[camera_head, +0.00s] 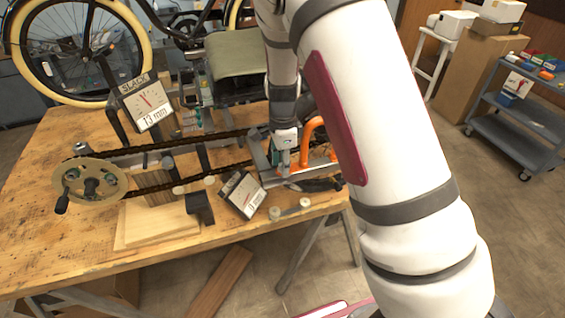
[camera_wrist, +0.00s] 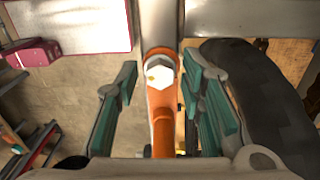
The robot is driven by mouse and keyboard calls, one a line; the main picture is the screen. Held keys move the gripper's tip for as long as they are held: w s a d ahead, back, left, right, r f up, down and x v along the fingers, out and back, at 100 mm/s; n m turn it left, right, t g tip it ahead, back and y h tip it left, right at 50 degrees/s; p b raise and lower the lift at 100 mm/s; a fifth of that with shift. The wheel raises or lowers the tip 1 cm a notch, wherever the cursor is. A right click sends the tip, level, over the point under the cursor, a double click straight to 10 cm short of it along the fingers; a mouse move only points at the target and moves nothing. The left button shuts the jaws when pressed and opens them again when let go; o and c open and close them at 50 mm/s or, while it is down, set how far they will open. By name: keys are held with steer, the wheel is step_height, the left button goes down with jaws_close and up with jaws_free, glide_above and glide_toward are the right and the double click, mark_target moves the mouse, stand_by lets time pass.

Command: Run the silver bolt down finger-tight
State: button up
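The silver bolt (camera_wrist: 159,75) shows its bright hex head in the wrist view, at the rounded end of an orange part (camera_wrist: 162,125). My gripper (camera_wrist: 160,82) has its two teal-padded fingers apart, one on each side of the bolt head. Clear gaps show between the pads and the head, and nothing is held. In the head view my gripper (camera_head: 284,158) points down over the right end of the bench, close to the orange part (camera_head: 311,130). The bolt cannot be made out there, and my arm hides part of that area. The bolt's threads are hidden.
A chain (camera_head: 219,136) runs along the wooden bench (camera_head: 32,225) to a crank wheel (camera_head: 90,182) at the left. A gauge marked SLACK (camera_head: 149,100) reads 13 mm. A second dial (camera_head: 243,194) stands near the front edge. A dark curved part (camera_wrist: 255,95) lies right of the fingers.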

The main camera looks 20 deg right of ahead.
steer(key=shift+c, duration=0.2)
steer(key=c, duration=0.6)
steer(key=shift+m, duration=0.6)
steer(key=shift+m, duration=0.9)
steer(key=shift+m, duration=0.9)
